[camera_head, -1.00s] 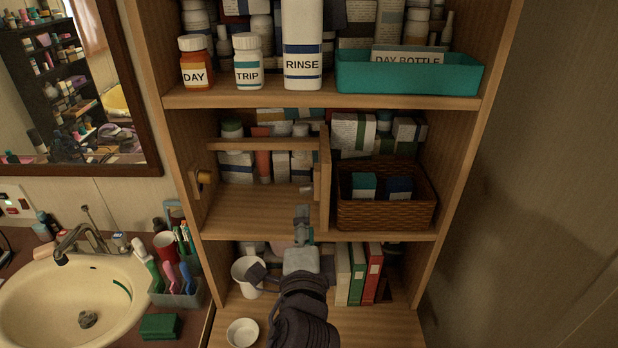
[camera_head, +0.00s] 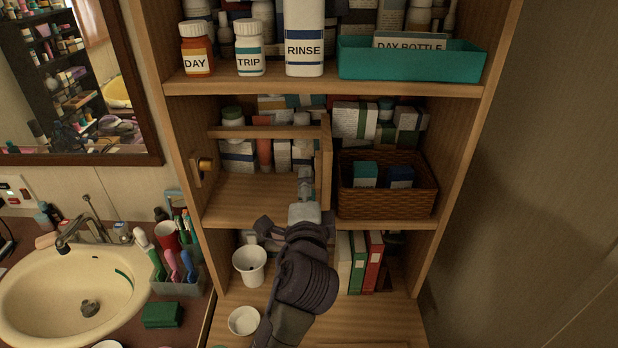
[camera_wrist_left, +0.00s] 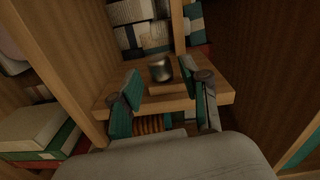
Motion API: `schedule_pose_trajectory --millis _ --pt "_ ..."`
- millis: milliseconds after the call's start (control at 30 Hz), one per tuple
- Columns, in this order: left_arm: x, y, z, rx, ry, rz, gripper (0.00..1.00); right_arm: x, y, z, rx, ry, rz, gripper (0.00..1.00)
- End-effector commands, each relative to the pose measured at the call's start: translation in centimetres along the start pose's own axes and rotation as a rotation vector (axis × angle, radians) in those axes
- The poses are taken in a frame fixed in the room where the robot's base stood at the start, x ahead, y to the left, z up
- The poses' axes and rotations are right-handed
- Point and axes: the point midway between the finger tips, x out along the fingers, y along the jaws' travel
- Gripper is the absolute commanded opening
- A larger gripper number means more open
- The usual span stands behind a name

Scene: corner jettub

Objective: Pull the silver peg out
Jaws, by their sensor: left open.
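The silver peg (camera_wrist_left: 160,69) shows in the left wrist view as a short, shiny cylinder end at a wooden piece (camera_wrist_left: 215,93). In the head view it cannot be told apart behind my gripper. My left gripper (camera_wrist_left: 159,78) is open, its two green-padded fingers one on each side of the line to the peg. The peg appears between and just beyond the fingertips, with no clear contact. In the head view my left gripper (camera_head: 305,178) reaches into the middle shelf bay, beside the upright wooden panel (camera_head: 326,165). My right gripper is not in view.
A wooden bar (camera_head: 268,132) crosses the bay, with a brass-coloured knob (camera_head: 205,164) at left. A wicker basket (camera_head: 388,205) stands right of the panel. Below are a white cup (camera_head: 249,265), a small bowl (camera_head: 243,320) and books (camera_head: 358,262). Bottles and a teal tray (camera_head: 410,62) stand above.

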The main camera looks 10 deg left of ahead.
Motion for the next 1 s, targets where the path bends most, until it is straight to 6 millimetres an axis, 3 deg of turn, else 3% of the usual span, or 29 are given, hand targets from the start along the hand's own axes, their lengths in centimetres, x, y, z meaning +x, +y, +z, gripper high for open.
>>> schedule_pose_trajectory --millis 400,867,1000 --pt "2.9 0.1 0.0 0.0 0.0 0.0 0.46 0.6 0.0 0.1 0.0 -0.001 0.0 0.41" --pt "3.4 0.0 0.0 0.0 0.0 0.0 0.46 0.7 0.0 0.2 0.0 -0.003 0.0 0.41" --pt "3.4 0.0 0.0 0.0 0.0 0.001 0.26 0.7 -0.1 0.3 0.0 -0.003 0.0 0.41"
